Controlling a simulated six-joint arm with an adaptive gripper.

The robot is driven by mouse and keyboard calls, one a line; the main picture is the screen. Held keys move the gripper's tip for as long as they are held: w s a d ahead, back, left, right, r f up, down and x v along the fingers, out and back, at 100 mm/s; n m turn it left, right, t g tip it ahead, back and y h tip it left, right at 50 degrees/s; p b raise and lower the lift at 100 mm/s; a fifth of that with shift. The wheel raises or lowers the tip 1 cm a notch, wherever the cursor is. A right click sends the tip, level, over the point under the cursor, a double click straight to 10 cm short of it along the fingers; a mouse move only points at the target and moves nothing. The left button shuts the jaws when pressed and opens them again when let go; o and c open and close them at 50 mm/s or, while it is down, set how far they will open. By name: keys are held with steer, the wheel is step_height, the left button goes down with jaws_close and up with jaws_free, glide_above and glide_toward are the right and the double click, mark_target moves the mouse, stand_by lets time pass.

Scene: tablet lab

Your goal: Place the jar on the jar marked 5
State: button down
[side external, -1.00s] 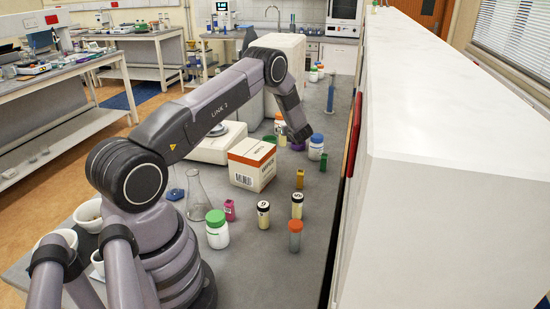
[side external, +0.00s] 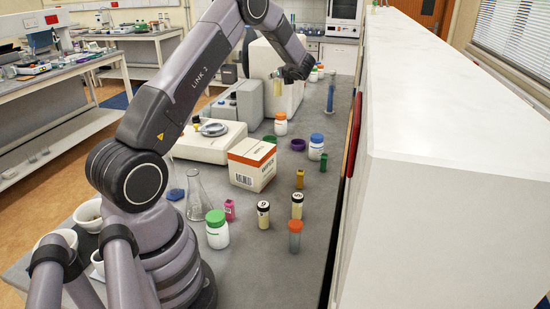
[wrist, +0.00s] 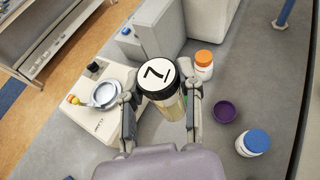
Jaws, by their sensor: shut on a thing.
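My gripper (wrist: 161,103) is shut on a jar (wrist: 168,106) with a black-rimmed white lid marked 7 and a pale yellow body. In the side external view my gripper (side external: 281,74) holds this jar (side external: 277,88) up in the air, above the far part of the bench. Two similar pale yellow jars with dark-rimmed white lids stand upright at the near part of the bench. One jar (side external: 263,216) looks marked 9. The marking on the other jar (side external: 297,206) is too small to read surely; it may be the 5.
An orange-lidded bottle (side external: 281,124), a purple dish (side external: 298,144) and a blue-lidded bottle (side external: 316,148) stand beyond the carton (side external: 252,165). A balance (side external: 210,142), flask (side external: 197,200), green-lidded bottle (side external: 217,232) and orange-capped vial (side external: 295,238) are also there. A white wall (side external: 430,150) bounds the right.

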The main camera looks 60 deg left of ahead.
steer(key=s+d+f+n+g+h, duration=0.1)
steer(key=s+d+f+n+g, duration=0.15)
steer(key=s+n+g, duration=0.45)
steer(key=s+d+f+n+g+h, duration=0.1)
steer(key=s+f+n+g+h, duration=0.2)
steer(key=s, duration=0.6)
steer(key=s+d+f+n+g+h, duration=0.3)
steer(key=s+d+n+g+h, duration=0.3)
steer(key=s+d+n+h, duration=0.3)
steer(key=s+d+r+n+t+h, duration=0.2)
steer(key=s+d+n+t+h, duration=0.3)
steer(key=d+n+h, duration=0.65)
steer(key=w+d+r+n+t, duration=0.6)
steer(key=d+r+n+t, duration=0.25)
steer(key=n+t, duration=0.55)
steer(key=m, duration=0.1)
glide_above(298, 196)
steer(key=shift+t+h, duration=0.3)
steer(key=shift+h, duration=0.05)
steer(key=shift+f, duration=9.6)
